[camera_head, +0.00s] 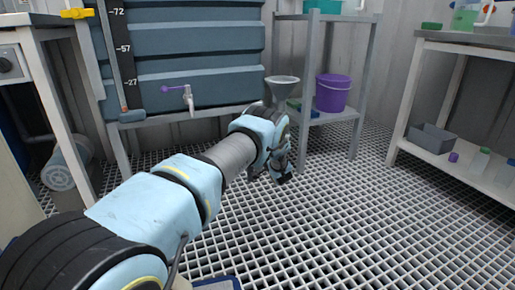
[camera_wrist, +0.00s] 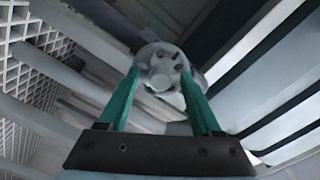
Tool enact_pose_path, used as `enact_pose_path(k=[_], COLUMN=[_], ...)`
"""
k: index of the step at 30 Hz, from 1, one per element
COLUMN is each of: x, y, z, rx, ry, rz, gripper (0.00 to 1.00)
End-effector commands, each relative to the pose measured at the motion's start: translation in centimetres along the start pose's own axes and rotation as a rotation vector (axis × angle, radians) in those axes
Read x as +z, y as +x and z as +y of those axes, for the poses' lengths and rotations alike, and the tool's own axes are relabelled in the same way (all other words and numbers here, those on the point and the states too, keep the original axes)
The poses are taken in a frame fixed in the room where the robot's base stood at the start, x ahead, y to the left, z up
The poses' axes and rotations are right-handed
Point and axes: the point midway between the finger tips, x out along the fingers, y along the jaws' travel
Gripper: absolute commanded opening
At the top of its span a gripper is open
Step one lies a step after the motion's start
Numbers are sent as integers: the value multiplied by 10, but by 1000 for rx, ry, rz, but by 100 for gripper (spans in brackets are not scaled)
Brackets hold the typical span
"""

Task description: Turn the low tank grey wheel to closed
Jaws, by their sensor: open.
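The dark blue-grey tank (camera_head: 200,52) stands on a grey frame at the back in the head view, with a level scale at its left. A round grey wheel-like part (camera_wrist: 160,68) with a raised middle and dark holes shows in the wrist view. My gripper (camera_wrist: 161,76) is open, with a teal finger on each side of this part. I cannot tell whether the fingers touch it. In the head view my gripper (camera_head: 283,173) is low, right of the tank's front. I cannot make out the grey wheel there; my arm covers part of that area.
A tap with a purple lever (camera_head: 168,89) is on the tank's front. A grey rack (camera_head: 345,117) at the right holds a purple bucket (camera_head: 332,94) and a grey funnel (camera_head: 282,88). A white bench (camera_head: 460,170) stands far right. The grating floor between is clear.

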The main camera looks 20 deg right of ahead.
Motion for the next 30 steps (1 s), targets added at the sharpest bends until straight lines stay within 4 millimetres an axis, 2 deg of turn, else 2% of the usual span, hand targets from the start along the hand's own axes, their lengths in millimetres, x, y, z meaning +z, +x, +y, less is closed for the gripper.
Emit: enact_pose_path(k=[5, 8, 21, 25, 30], x=[-1, -2, -2, -1, 0], y=[-2, -10, -90, -103, -108], z=[-1, -2, -2, -1, 0], rx=[0, 2, 2, 1, 0], ry=[0, 1, 2, 1, -1], rz=[0, 0, 1, 0, -1], gripper=[66, 66, 66, 66, 66])
